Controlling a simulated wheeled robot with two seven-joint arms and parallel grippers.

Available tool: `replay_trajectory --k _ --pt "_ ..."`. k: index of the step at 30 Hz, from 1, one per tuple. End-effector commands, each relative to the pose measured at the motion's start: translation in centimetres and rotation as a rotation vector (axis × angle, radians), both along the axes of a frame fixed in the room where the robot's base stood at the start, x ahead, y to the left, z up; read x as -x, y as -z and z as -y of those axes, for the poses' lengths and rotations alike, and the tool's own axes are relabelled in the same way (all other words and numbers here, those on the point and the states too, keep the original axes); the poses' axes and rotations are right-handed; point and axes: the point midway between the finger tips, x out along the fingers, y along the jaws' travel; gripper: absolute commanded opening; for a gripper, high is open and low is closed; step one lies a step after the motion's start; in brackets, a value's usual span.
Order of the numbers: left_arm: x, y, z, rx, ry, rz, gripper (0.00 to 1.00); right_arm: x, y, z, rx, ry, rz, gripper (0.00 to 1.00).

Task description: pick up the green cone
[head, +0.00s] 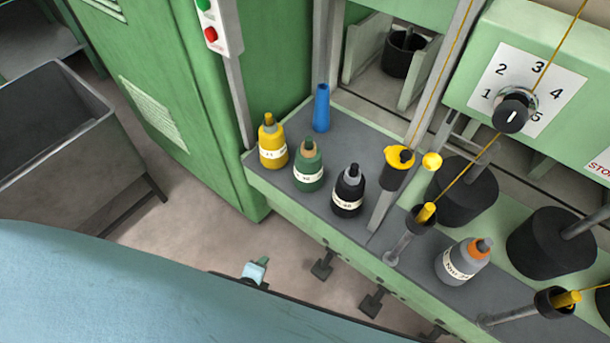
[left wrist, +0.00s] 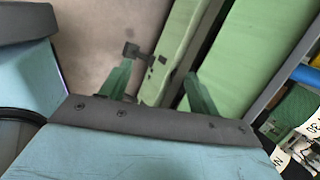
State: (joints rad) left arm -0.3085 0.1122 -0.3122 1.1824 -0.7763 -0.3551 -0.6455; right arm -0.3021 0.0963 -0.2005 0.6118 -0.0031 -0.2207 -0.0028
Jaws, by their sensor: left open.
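The green cone (head: 308,165) stands upright on the grey shelf of the machine in the head view, with a tan and green top and a white label. It stands between a yellow cone (head: 272,142) and a black cone (head: 348,192). My left gripper (left wrist: 158,82) is open and empty in the left wrist view, its two green fingers apart over floor and machine edge. In the head view one of its fingertips shows in front of the shelf, apart from the cone. Cropped coloured shapes with labels show at the wrist view's right edge. My right gripper is out of view.
A blue tube (head: 321,108) stands behind the green cone. A grey cone with an orange top (head: 463,262) stands further right on the shelf (head: 318,212). Yarn guides, yellow strands and dark weights crowd the right. A grey bin (head: 70,130) stands at left.

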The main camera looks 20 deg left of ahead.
Motion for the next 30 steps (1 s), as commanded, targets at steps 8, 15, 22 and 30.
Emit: replay_trajectory --k 8,15,22,30 --pt "-11.8 -13.1 4.2 -0.792 0.594 0.475 0.61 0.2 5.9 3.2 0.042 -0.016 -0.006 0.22" --pt "-13.8 -22.3 5.9 -1.262 0.685 0.656 0.61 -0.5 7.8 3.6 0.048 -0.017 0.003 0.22" --pt "-16.2 -24.3 6.1 -1.351 0.686 0.681 0.61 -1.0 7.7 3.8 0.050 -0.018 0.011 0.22" --pt "-21.1 -24.1 5.8 -1.346 0.687 0.677 0.61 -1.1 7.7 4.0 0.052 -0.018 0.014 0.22"
